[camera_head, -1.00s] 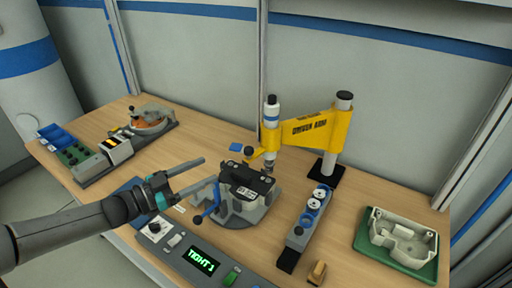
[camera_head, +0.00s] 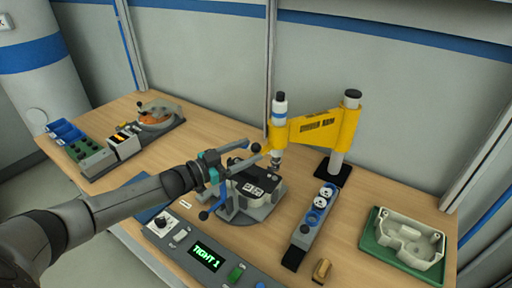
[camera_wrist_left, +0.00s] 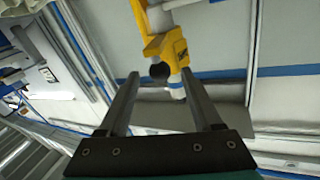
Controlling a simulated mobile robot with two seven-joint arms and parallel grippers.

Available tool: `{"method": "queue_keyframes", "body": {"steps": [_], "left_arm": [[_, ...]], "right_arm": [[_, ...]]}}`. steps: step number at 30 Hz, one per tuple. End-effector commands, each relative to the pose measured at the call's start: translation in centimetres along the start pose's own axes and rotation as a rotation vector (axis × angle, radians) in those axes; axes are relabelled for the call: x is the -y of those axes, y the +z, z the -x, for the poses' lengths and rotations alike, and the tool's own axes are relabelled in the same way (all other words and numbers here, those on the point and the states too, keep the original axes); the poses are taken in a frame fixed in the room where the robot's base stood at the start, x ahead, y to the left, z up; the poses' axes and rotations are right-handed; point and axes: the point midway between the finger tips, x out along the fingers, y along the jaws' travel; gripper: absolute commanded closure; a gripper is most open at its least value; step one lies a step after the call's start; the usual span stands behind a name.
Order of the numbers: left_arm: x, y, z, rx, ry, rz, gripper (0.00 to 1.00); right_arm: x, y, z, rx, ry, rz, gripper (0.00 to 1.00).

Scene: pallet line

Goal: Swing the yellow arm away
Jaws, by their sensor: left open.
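The yellow arm (camera_head: 318,130) reaches left from a grey post on a black foot, lettered on its side. A white driver (camera_head: 279,118) with a black cap hangs at its left end, over the grey fixture (camera_head: 262,205). A dark ball knob (camera_head: 255,147) sticks out near that end. My left gripper (camera_head: 246,154) is open, its fingers pointing at the knob. In the left wrist view the knob (camera_wrist_left: 159,71) appears between the fingertips of the gripper (camera_wrist_left: 160,78), with the yellow arm (camera_wrist_left: 165,45) behind; contact cannot be told. My right gripper is not in view.
A blue-handled clamp (camera_head: 213,207) sits left of the fixture. A control panel reading "TIGHT 1" (camera_head: 206,255) lies in front. A grey strip with round cups (camera_head: 306,228) and a green tray (camera_head: 383,250) with a pale housing stand right.

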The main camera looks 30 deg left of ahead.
Motion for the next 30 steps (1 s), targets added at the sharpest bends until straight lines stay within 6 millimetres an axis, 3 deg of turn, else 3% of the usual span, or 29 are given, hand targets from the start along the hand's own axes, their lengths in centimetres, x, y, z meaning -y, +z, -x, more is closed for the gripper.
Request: {"method": "queue_keyframes", "body": {"steps": [9,21,30], "left_arm": [[0.0,0.0,-2.9,0.0,0.0,0.0,0.34],[0.0,0.0,-3.3,0.0,0.0,0.0,0.35],[0.0,0.0,-3.3,0.0,0.0,0.0,0.69]], "right_arm": [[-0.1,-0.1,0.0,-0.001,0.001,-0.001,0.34],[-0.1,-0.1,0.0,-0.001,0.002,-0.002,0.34],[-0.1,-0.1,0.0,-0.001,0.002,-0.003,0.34]]}}
